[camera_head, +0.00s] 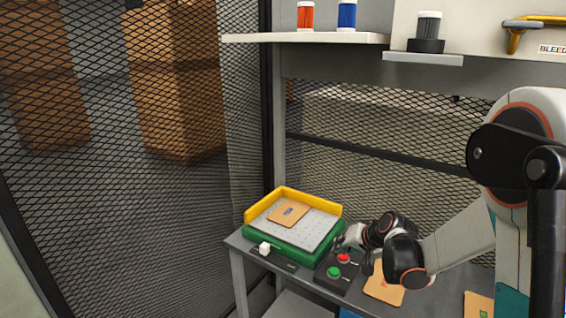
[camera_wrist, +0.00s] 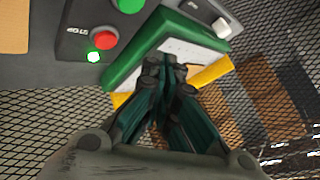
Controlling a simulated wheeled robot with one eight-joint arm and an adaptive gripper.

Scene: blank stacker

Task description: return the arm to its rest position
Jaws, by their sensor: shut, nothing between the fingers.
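My arm reaches in from the right in the head view. My gripper (camera_head: 340,241) is above the table beside the control box, close to the right edge of the green and yellow tray. In the wrist view the gripper (camera_wrist: 166,66) is shut with its fingertips together and nothing in them. The fingertips overlap the tray (camera_wrist: 121,72) in that view; whether they touch it I cannot tell.
The control box (camera_head: 325,279) has red and green buttons. A tan blank (camera_head: 289,213) lies in the tray (camera_head: 289,243); another (camera_head: 383,291) lies below my wrist. A shelf (camera_head: 305,39) holds red and blue cylinders. Mesh fencing (camera_head: 180,200) stands at left and behind.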

